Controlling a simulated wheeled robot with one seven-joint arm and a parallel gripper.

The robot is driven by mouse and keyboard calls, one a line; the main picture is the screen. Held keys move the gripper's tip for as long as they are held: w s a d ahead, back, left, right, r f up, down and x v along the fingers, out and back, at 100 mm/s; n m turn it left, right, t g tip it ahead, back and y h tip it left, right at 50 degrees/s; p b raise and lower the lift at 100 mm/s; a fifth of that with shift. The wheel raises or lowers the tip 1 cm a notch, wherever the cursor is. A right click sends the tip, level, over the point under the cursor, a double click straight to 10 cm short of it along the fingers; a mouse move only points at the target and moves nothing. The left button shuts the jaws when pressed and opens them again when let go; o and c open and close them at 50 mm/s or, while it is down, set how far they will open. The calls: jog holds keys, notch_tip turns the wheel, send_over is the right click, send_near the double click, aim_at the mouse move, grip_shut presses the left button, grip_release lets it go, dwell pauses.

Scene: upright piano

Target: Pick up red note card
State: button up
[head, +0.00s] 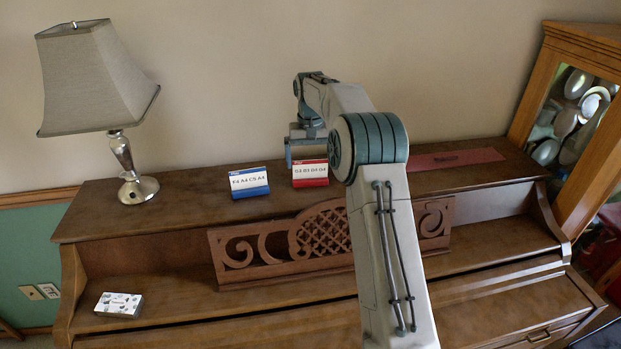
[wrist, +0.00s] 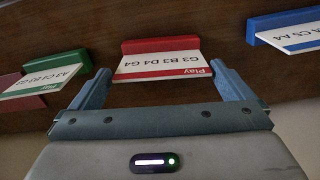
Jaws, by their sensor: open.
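The red note card (head: 310,173) stands on top of the piano, a white card with red bands in a red holder. In the wrist view the red note card (wrist: 160,62) lies just ahead of the fingertips and between their lines. My gripper (wrist: 165,82) is open, its two blue-grey fingers apart and empty, one on each side of the card's near edge. In the head view my gripper (head: 306,150) is above and behind the card, partly hidden by my arm.
A blue note card (head: 249,183) stands left of the red one. In the wrist view a green-banded card (wrist: 45,82) sits close by the left finger. A lamp (head: 130,160) stands at the piano's left end. A carved music stand (head: 260,243) is in front. A small box (head: 119,304) lies lower left.

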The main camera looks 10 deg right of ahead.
aim_at(310, 178)
jog(key=shift+s+a+f+p, duration=0.1)
jog(key=shift+f+p, duration=0.55)
jog(key=shift+f, duration=2)
jog(key=c, duration=0.6)
jog(key=shift+c, duration=0.2)
jog(key=shift+r, duration=0.15)
